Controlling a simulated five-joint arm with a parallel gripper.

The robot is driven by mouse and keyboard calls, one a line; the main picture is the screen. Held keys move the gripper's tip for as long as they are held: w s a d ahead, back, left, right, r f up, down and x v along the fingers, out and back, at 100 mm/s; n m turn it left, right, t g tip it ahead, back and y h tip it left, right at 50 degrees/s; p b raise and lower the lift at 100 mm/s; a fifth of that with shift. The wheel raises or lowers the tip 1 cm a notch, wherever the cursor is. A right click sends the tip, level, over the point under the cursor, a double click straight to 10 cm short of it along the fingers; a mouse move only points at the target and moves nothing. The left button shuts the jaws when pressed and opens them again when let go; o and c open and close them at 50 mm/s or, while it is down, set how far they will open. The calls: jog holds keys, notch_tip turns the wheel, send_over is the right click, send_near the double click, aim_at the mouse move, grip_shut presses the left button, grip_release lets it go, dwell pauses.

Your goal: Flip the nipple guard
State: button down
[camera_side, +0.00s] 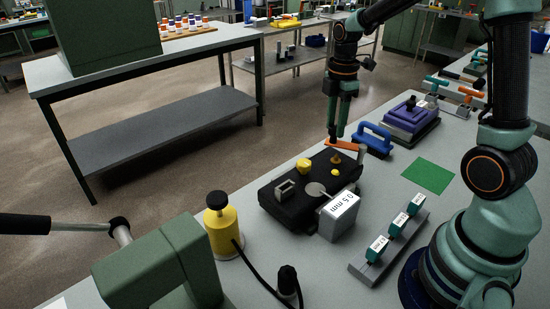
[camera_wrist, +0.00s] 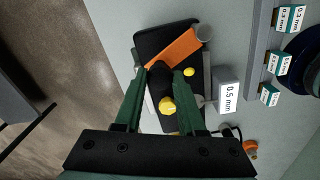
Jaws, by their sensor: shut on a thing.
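An orange bar, which I take to be the nipple guard (camera_side: 350,145), lies at the far edge of the black machine block (camera_side: 272,208). In the wrist view the orange guard (camera_wrist: 180,45) slants across the black block. My gripper (camera_side: 334,138) points straight down at the left end of the guard, its fingers close together. In the wrist view the tips of my gripper (camera_wrist: 165,68) meet the guard's near end, with a dark part between the fingers. The exact contact is partly hidden by the fingers.
Yellow knobs (camera_side: 303,166) stand on the block. A block labelled 0.5 mm (camera_side: 340,215) is at its right front. A rack of labelled teal pieces (camera_side: 388,250), a green mat (camera_side: 428,176) and a blue-handled tool (camera_side: 373,139) lie nearby. A yellow cylinder (camera_side: 221,230) stands left.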

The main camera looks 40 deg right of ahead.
jog(key=shift+s+a+r+n, duration=0.1)
jog(key=shift+s+a+n, duration=0.25)
jog(key=shift+a+n, duration=0.55)
jog(key=shift+d+n, duration=0.2)
jog(key=shift+n, duration=0.1)
jog(key=c, duration=0.5)
grip_release()
notch_tip(320, 180, up, 12)
jog(key=shift+s, duration=0.1)
